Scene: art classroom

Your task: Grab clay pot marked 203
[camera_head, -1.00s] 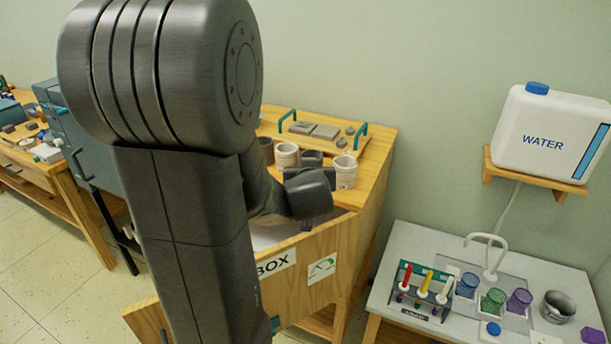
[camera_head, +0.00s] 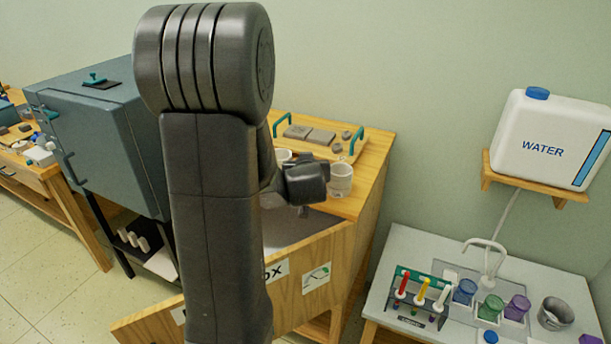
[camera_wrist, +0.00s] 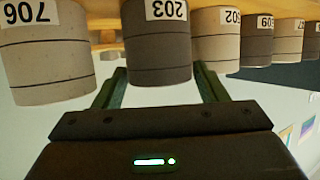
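The dark grey clay pot marked 203 (camera_wrist: 157,58) is at the upper middle of the wrist view, which shows the scene upside down. My gripper (camera_wrist: 158,84) is open, with one teal finger on each side of this pot in the picture. I cannot tell how far the fingers reach along it. In the head view my arm and wrist hide the dark pot. My gripper end (camera_head: 305,185) is over the pots there, and its fingers are not clear.
A darker pot marked 609 (camera_wrist: 257,42) and others continue the row. A wooden board with teal handles (camera_head: 318,135) lies behind the pots.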

